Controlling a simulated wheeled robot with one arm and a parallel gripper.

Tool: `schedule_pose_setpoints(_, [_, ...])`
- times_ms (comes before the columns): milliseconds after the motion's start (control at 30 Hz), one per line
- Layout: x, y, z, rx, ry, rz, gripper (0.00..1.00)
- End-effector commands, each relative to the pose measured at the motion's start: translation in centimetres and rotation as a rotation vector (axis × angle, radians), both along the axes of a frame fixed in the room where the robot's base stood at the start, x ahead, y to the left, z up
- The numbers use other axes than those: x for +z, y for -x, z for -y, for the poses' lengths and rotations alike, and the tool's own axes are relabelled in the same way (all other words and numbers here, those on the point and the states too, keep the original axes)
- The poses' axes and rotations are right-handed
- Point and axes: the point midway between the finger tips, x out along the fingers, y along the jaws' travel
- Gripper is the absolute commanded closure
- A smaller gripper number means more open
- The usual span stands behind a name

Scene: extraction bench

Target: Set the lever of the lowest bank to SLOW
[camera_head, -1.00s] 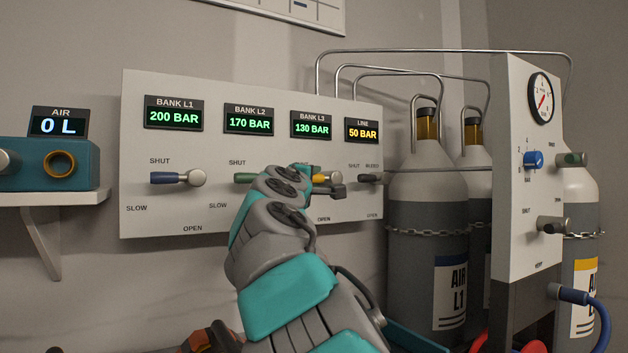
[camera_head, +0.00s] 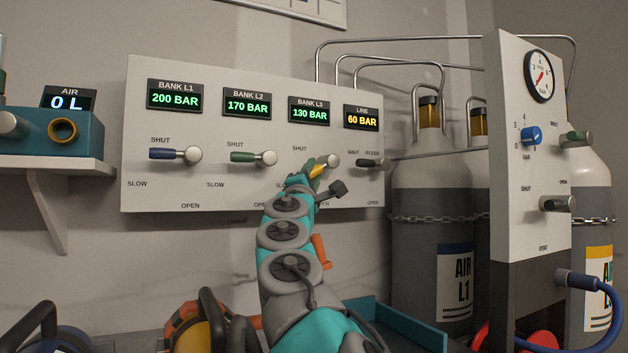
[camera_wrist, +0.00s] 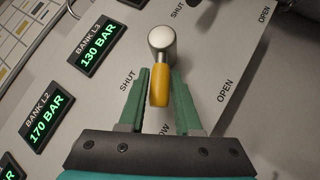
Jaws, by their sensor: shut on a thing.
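The BANK L3 display (camera_head: 310,110) reads 130 BAR, the lowest of the three bank readings. Its yellow lever (camera_head: 317,171) slopes down and left from its hub, towards the SLOW side. In the wrist view the yellow lever (camera_wrist: 159,88) lies between the green fingers of my gripper (camera_wrist: 164,98), which is shut on it. The lever points at a partly hidden label ending in "OW". In the head view my gripper (camera_head: 311,180) is at the lever, partly hidden by my arm. The LINE display (camera_head: 361,117) reads 60 BAR.
The BANK L1 blue lever (camera_head: 167,154) and BANK L2 green lever (camera_head: 243,157) both point left. A dark bleed lever (camera_head: 372,164) is close on the right. Gas cylinders (camera_head: 428,170) and a gauge panel (camera_head: 528,200) stand further right. A shelf (camera_head: 60,164) is at left.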

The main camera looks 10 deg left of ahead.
Motion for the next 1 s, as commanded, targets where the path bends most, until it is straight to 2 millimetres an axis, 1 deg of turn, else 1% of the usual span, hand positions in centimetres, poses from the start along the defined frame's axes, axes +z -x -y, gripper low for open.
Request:
schedule_pose_setpoints(33, [-0.41, -0.16, 0.13, -0.002, 0.005, 0.001, 1.0])
schedule_pose_setpoints(467, [-0.2, -0.13, 0.1, -0.001, 0.014, 0.008, 1.0])
schedule_pose_setpoints(500, [-0.2, -0.13, 0.1, -0.001, 0.014, 0.008, 0.64])
schedule_pose_setpoints(733, [-0.13, -0.09, 0.08, -0.001, 0.014, 0.009, 0.38])
schedule_pose_setpoints(1000, [0.0, -0.03, 0.08, 0.001, 0.015, 0.01, 0.38])
